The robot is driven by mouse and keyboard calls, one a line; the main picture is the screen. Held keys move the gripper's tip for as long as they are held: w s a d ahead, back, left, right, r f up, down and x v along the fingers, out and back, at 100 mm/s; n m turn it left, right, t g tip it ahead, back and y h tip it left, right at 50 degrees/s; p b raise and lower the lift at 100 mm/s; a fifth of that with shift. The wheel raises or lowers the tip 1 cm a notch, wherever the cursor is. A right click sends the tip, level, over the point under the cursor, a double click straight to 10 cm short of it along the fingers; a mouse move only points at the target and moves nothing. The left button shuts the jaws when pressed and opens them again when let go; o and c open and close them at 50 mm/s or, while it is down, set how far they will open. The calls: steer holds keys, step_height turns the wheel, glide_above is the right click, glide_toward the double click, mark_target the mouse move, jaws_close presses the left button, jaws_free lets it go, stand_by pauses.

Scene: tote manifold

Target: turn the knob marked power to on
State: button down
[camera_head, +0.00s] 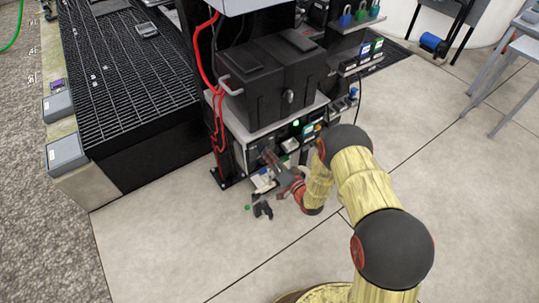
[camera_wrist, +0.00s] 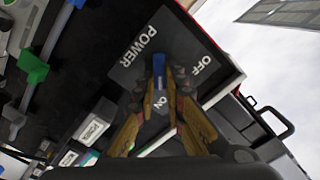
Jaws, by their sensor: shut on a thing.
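The power knob (camera_wrist: 158,66) is blue and stands on a dark plate (camera_wrist: 138,66) in the wrist view. The plate reads POWER at the upper left, OFF at the right and ON below the knob. My gripper (camera_wrist: 161,82) has its two fingers on either side of the knob and is shut on it. The fingers hide the knob's base, so I cannot tell exactly which mark it points to. In the head view my gripper (camera_head: 272,162) reaches the front of the low dark cabinet; the knob itself is hidden there.
A black box with a handle (camera_head: 270,80) sits above the cabinet. Red cables (camera_head: 207,70) hang at its left. Small loose parts (camera_head: 262,209) lie on the floor below my gripper. A green-topped part (camera_wrist: 32,66) and white-faced modules (camera_wrist: 92,129) flank the plate.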

stand_by(0.4)
steer(key=c, duration=1.8)
jaws_free()
steer(key=shift+c, duration=0.2)
steer(key=v, duration=1.2)
